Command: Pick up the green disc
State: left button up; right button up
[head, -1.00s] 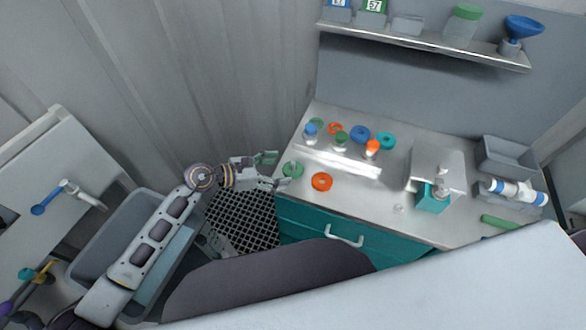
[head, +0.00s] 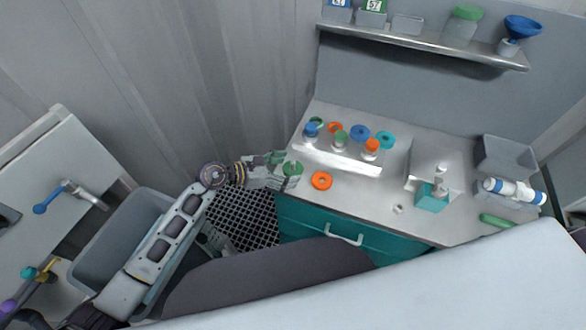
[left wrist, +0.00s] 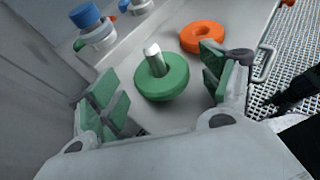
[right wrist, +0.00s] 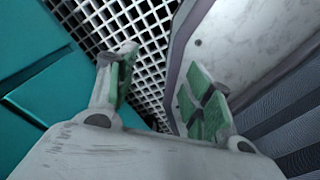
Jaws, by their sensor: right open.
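The green disc (head: 292,169) lies at the near left corner of the steel worktop, left of an orange ring (head: 321,180). A short white-topped peg stands up through its middle in the left wrist view (left wrist: 172,86). My left gripper (head: 284,171) is open, with its green-padded fingers on either side of the disc. The left wrist view shows a gap between the disc and each finger. My right gripper (right wrist: 160,72) is open and empty above a floor grate, away from the disc.
A white rack (head: 335,160) with several capped vessels stands behind the disc. Blue and teal rings (head: 385,140) lie behind it. A teal box (head: 431,198) and grey bins (head: 505,157) are further right. A shelf (head: 430,43) hangs above. Teal drawers (head: 310,224) lie below the worktop edge.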

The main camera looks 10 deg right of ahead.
aim_at(286, 170)
pick_arm(q)
jog(key=c, duration=0.9)
jog(key=shift+r, duration=0.15)
jog(key=shift+c, duration=0.2)
jog(key=shift+r, duration=0.85)
notch_tip(286, 170, up, 16)
jog(key=shift+b, duration=0.3)
pick_arm(e)
jog(key=shift+s+d+f, duration=0.3)
jog(key=shift+s+d, duration=0.1)
jog(key=shift+s, duration=0.05)
jog(key=shift+w, duration=0.1)
